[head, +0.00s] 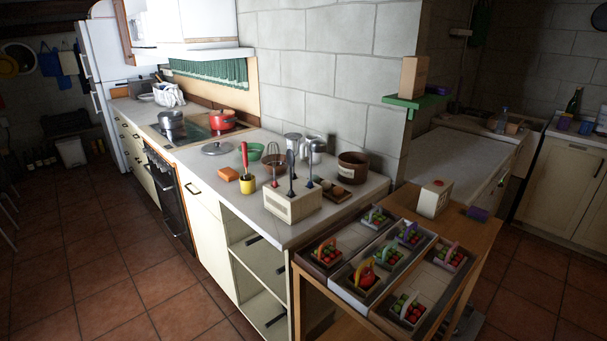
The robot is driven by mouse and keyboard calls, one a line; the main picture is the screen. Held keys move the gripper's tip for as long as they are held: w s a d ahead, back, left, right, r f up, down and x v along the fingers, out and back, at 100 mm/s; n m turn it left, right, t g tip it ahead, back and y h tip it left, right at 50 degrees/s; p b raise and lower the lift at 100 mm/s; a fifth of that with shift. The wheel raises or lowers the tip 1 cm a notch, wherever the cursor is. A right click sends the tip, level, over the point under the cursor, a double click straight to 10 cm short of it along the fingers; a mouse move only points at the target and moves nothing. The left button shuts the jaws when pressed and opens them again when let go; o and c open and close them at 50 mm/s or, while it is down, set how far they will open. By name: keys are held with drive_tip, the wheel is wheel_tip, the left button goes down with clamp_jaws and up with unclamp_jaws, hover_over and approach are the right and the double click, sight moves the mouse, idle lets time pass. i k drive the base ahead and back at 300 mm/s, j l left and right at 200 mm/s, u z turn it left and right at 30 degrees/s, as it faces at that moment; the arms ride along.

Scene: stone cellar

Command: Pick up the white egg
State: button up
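A small dark tray (325,198) lies near the right end of the kitchen counter (350,207), in front of a brown pot (353,167). Small rounded items (337,190) sit in the tray and look like eggs. They are too small and dim for me to tell their colour for sure, so I cannot pick out a white egg. My gripper and arm are not in view.
A wooden table (480,235) with trays of small fruit baskets adjoins the counter's right end. The tiled floor (120,255) at left is clear.

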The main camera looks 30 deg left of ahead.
sight(325, 185)
drive_tip(key=i+j, duration=0.15)
drive_tip(key=j, duration=0.35)
drive_tip(key=i+j, duration=0.1)
drive_tip(key=j, duration=0.4)
drive_tip(key=i+j, duration=0.15)
drive_tip(key=j, duration=0.35)
drive_tip(key=i+j, duration=0.1)
drive_tip(key=j, duration=0.4)
drive_tip(key=i+j, duration=0.15)
drive_tip(key=j, duration=0.35)
drive_tip(key=i+j, duration=0.1)
drive_tip(key=j, duration=0.35)
drive_tip(key=i+j, duration=0.15)
drive_tip(key=j, duration=0.35)
drive_tip(key=i+j, duration=0.1)
drive_tip(key=j, duration=0.4)
